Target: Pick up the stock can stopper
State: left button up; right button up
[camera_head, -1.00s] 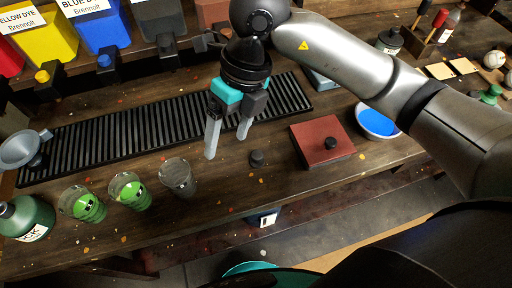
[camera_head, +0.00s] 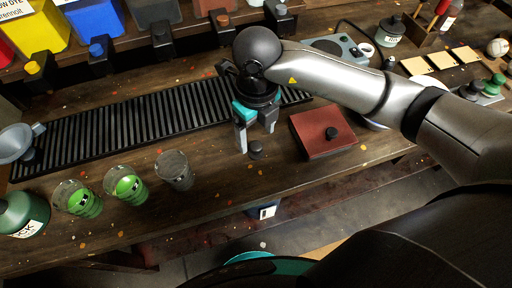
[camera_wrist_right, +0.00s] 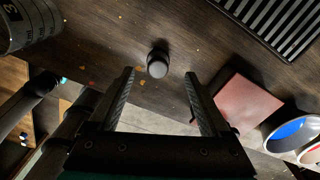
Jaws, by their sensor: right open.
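A small black stopper (camera_head: 255,149) stands on the wooden bench in front of the slotted black mat. It also shows in the right wrist view (camera_wrist_right: 157,64), centred just beyond and between the fingertips. My right gripper (camera_head: 256,140) is open and points down close above the stopper, a finger to either side. I cannot tell how high the fingertips are above the bench. In the right wrist view my right gripper (camera_wrist_right: 160,74) has nothing between its fingers. A green can (camera_head: 24,214) with a label partly reading "CK" stands at the far left, cut off by the edge. My left gripper is not in view.
Several glasses stand to the left, the nearest grey (camera_head: 174,171). The slotted mat (camera_head: 120,123) lies behind. The bench's front edge is close.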

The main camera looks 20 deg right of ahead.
aim_at(256, 146)
notch_tip(256, 146, down, 5)
jog(key=shift+s+a+r, duration=0.1)
jog(key=shift+s+a, duration=0.05)
grip_shut()
dwell(0.7)
